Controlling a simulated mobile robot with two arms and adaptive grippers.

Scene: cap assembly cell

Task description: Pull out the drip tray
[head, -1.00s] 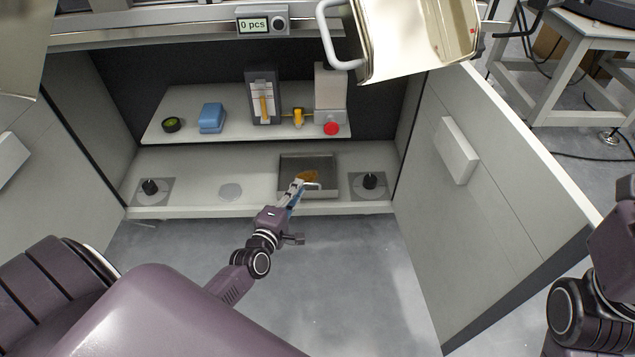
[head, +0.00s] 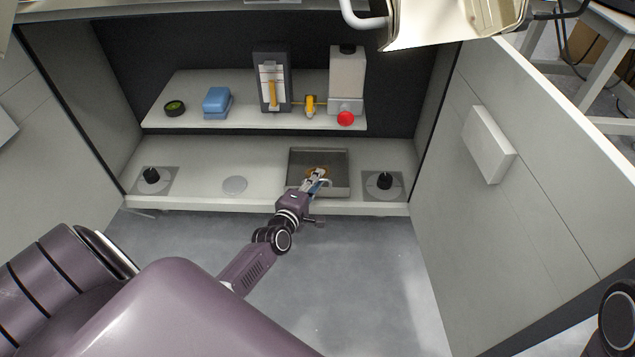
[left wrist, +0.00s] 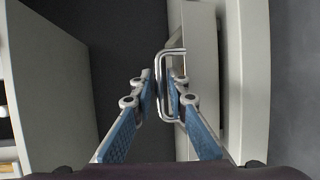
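The drip tray (head: 334,160) is a shallow grey metal tray on the cabinet's lower shelf, with an orange-brown patch inside. Its silver U-shaped handle shows in the left wrist view (left wrist: 160,62). My left gripper (head: 316,180) is at the tray's front, partly covering it and the handle. In the left wrist view, the blue-padded fingers (left wrist: 160,88) are on either side of the handle bar, with a gap visible, so they look open around it. My right gripper is out of view; only part of my right arm shows at the lower right edge.
Black knobs on plates stand left (head: 152,175) and right (head: 385,180) of the tray. The upper shelf (head: 240,115) holds a blue block, a dark round item and a dispenser with a red knob. An open door (head: 540,170) stands at right. The floor in front is clear.

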